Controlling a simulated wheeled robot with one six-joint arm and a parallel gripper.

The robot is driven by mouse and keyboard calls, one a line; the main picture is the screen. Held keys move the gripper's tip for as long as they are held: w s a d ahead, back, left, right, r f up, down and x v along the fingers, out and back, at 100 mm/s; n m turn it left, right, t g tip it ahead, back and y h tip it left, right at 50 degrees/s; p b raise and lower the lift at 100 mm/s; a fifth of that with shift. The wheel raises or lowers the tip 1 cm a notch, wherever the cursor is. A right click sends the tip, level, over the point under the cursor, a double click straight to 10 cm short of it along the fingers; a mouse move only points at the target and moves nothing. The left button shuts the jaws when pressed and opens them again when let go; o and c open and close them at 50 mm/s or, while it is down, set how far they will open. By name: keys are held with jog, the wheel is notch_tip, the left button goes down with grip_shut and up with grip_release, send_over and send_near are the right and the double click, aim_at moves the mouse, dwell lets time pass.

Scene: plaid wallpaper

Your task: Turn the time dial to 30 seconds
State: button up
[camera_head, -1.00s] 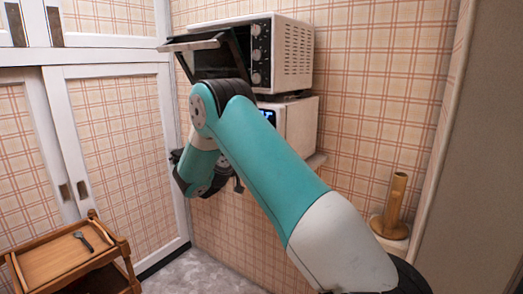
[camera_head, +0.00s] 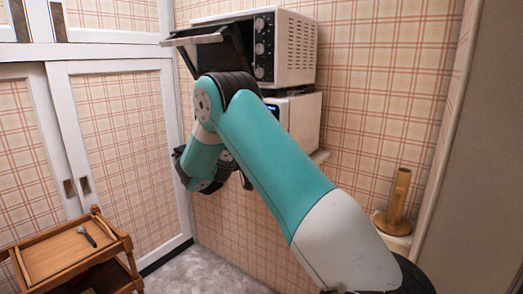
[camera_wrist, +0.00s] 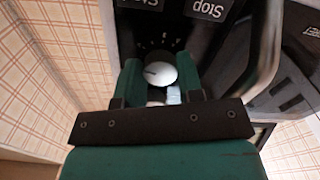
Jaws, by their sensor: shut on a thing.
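In the wrist view, a round white dial (camera_wrist: 161,76) with a dark pointer mark and small marks around it sits on a black control panel (camera_wrist: 215,58). I take it for the time dial. My gripper (camera_wrist: 160,66) has its two green fingers on either side of the dial and is shut on it. The dial setting is too small to read. In the head view, the white microwave (camera_head: 304,118) is partly hidden behind my arm; its dial and my fingertips are hidden there.
A toaster oven (camera_head: 290,50) with knobs stands on the microwave, its door (camera_head: 196,37) open just above my arm. A wooden cart (camera_head: 62,262) stands at lower left. A paper-towel holder (camera_head: 398,200) stands at right. Panel lettering, including "Stop", appears upside down in the wrist view.

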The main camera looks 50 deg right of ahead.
jog(key=shift+r+n+p, duration=0.15)
jog(key=shift+n+p, duration=0.4)
jog(key=shift+n, duration=6.85)
jog(key=o, duration=0.9)
